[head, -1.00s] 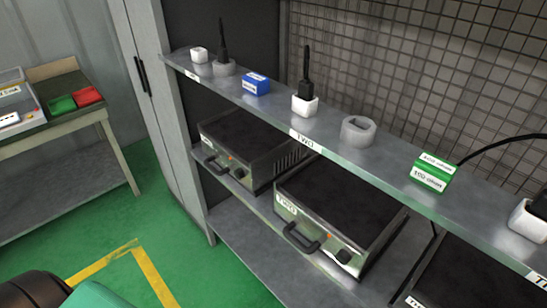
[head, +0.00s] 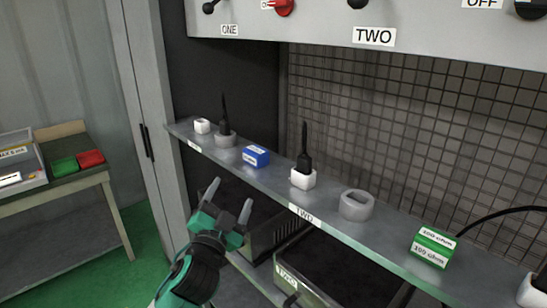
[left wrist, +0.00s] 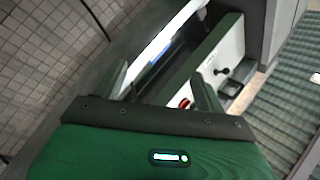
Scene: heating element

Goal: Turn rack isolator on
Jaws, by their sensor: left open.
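A red rotary switch (head: 284,7) sits on the white panel (head: 310,25) at the top of the head view, cut off by the frame edge. A label beside it is partly cut off, and I cannot read the switch's position. In the left wrist view a red switch (left wrist: 185,103) shows small on the white panel beyond the fingers, partly hidden. My left gripper (head: 228,202) is open and empty, pointing up, in front of the shelf and well below the panel. Its fingers also show in the left wrist view (left wrist: 162,88). My right gripper is not in view.
Black knobs (head: 358,3) sit on the panel above "ONE" and "TWO" labels. The metal shelf (head: 330,222) holds a blue block (head: 256,156), a green block (head: 432,247), a grey ring (head: 356,205) and plugs. Heater units stand below. A side table (head: 75,190) is at left.

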